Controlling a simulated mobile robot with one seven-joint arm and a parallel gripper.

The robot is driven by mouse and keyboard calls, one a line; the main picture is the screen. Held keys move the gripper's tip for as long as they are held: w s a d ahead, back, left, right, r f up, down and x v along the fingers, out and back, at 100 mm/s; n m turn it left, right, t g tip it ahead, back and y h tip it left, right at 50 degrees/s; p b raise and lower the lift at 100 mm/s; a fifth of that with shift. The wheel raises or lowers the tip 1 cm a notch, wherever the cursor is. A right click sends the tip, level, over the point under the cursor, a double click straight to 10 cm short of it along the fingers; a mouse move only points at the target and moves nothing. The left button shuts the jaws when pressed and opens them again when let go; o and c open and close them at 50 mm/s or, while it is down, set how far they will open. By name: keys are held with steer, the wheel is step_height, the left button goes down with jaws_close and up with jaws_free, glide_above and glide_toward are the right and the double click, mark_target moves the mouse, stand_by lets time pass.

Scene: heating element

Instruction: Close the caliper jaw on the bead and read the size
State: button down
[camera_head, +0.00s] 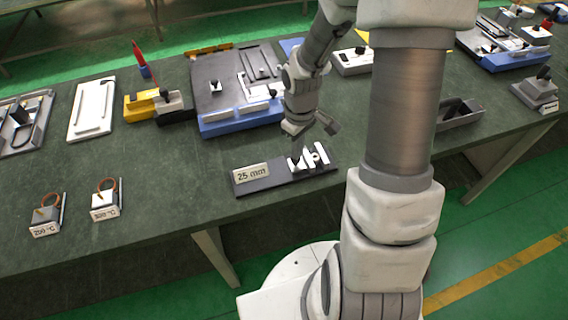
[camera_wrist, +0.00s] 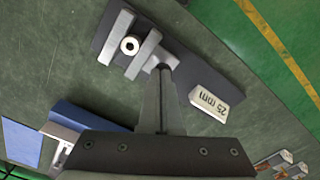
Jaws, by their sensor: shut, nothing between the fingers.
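The caliper is a dark base plate (camera_head: 270,183) near the front edge of the bench, with a sign (camera_head: 251,173) reading "25 mm". In the wrist view the base (camera_wrist: 190,64) carries two pale grey jaws, an outer jaw (camera_wrist: 116,36) and an inner jaw (camera_wrist: 147,52). A pale round bead (camera_wrist: 130,44) with a dark hole sits between them; I cannot tell whether both jaws touch it. My gripper (camera_wrist: 160,72) is shut and empty, its fingertips overlapping the inner jaw's stem in the wrist view. In the head view my gripper (camera_head: 311,130) is just above the jaws.
Two small blocks, marked 250 °C (camera_head: 45,222) and apparently 300 °C (camera_head: 104,205), stand at the front left. A blue-based device (camera_head: 240,120) stands behind the caliper, with a yellow block (camera_head: 139,105) beside it.

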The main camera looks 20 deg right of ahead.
steer(key=shift+r+p, duration=3.1)
steer(key=shift+r, duration=0.25)
steer(key=s+a+r+m+t+h, duration=0.1)
steer(key=s+r, duration=0.1)
steer(key=r, duration=0.6)
steer(key=s+a+r+m+t, duration=0.1)
steer(key=s+r+m+t, duration=0.1)
steer(key=r, duration=0.5)
steer(key=s+a+r+m+t+y, duration=0.1)
steer(key=s+a+r+m+t, duration=0.1)
steer(key=s+r, duration=0.8)
steer(key=shift+a+r+m+t, duration=0.15)
steer(key=shift+a+m+t, duration=0.15)
steer(key=shift+a+m, duration=0.2)
steer(key=shift+w, duration=0.1)
